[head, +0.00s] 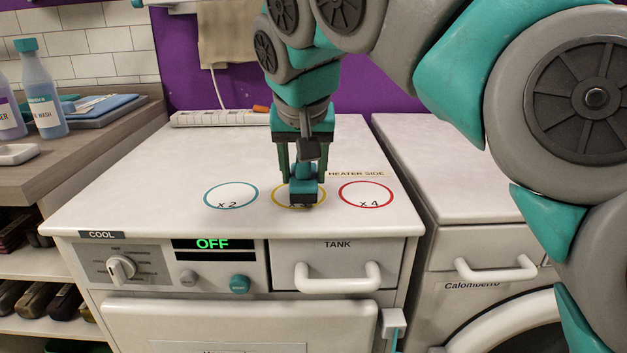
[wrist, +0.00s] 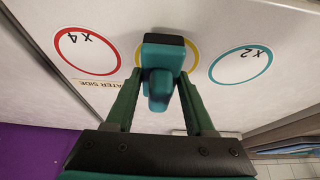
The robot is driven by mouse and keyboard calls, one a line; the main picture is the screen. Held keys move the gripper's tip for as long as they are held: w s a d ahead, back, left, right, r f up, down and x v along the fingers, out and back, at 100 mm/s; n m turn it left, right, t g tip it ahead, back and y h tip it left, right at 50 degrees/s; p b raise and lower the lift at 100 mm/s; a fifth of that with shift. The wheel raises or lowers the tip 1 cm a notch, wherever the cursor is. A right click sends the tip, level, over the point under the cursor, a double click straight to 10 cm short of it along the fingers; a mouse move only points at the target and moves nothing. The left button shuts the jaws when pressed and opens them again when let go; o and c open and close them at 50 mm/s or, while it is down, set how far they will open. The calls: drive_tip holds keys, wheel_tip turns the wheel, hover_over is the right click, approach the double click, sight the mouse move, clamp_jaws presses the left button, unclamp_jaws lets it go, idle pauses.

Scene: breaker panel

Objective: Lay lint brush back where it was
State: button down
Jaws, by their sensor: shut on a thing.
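The lint brush (head: 303,196), teal with a black pad, is between the fingers of my gripper (head: 302,176). It is over the yellow ring (head: 278,199) on the white machine top and hides most of that ring and its label. In the wrist view the brush (wrist: 163,54) also covers the ring's middle, with my gripper (wrist: 160,88) shut on it. I cannot tell whether the brush touches the surface.
A teal ring marked x 2 (head: 231,195) lies to the left and a red ring marked x 4 (head: 366,195) to the right, both empty. A white power strip (head: 215,118) lies at the back. A tank drawer (head: 337,263) is below the front edge.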

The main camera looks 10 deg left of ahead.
drive_tip(key=shift+f, duration=0.85)
drive_tip(key=shift+c, duration=1.3)
unclamp_jaws()
drive_tip(key=shift+r, duration=0.1)
drive_tip(key=p+v, duration=0.1)
drive_tip(key=v, duration=1.1)
